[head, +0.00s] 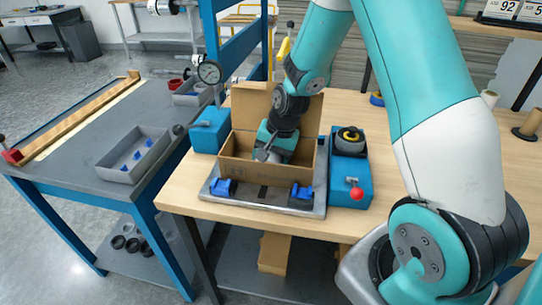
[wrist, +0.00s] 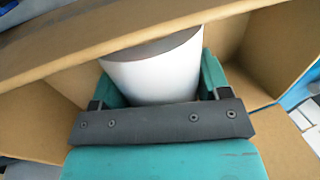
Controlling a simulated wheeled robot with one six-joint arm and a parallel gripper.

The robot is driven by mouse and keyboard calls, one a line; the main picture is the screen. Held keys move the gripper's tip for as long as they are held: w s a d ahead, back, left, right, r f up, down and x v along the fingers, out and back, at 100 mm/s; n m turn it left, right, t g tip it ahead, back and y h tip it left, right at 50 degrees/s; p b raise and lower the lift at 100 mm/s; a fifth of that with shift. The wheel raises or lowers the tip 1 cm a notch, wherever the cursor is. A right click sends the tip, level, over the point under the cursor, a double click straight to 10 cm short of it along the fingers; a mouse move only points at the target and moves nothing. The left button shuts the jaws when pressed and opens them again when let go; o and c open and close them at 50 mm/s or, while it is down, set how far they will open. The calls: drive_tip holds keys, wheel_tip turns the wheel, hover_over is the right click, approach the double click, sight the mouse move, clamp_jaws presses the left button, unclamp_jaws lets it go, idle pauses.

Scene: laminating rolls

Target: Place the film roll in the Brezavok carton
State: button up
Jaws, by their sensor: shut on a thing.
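The open brown carton (head: 262,179) sits on a grey plate on the wooden bench in the head view, its back flap standing up. Print on its front is too small to read. My gripper (head: 271,156) reaches down into the carton, and the front wall hides its fingertips. In the wrist view my gripper (wrist: 157,90) is shut on the white film roll (wrist: 155,75), with a teal finger at each side of it. Carton walls (wrist: 265,50) surround the roll there. I cannot tell whether the roll touches the carton floor.
Blue clamps (head: 222,188) stand on the grey plate (head: 262,203) before the carton. A blue box with a red knob (head: 357,194) is close on the right. A blue block (head: 210,130) is on the left. A grey tray (head: 133,156) lies on the side table.

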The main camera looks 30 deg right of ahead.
drive_tip(key=shift+f, duration=0.15)
drive_tip(key=o, duration=1)
drive_tip(key=v, duration=1.1)
drive_tip(key=shift+r, duration=0.4)
drive_tip(key=s+a+r+n+g+y, duration=0.1)
drive_tip(key=s+a+r+n, duration=0.35)
drive_tip(key=a, duration=0.25)
drive_tip(key=s+a+r+n, duration=0.3)
drive_tip(key=s+a+n, duration=0.2)
drive_tip(key=s+a, duration=0.15)
drive_tip(key=s+a+r+n, duration=0.1)
drive_tip(key=s+a+n, duration=0.2)
drive_tip(key=s, duration=0.2)
drive_tip(key=s+a+r+n+g+y, duration=0.1)
drive_tip(key=s+a+n, duration=0.1)
drive_tip(key=s, duration=0.3)
drive_tip(key=shift+s+a+r+n, duration=0.3)
drive_tip(key=shift+s+a+n, duration=0.1)
drive_tip(key=shift+n, duration=0.45)
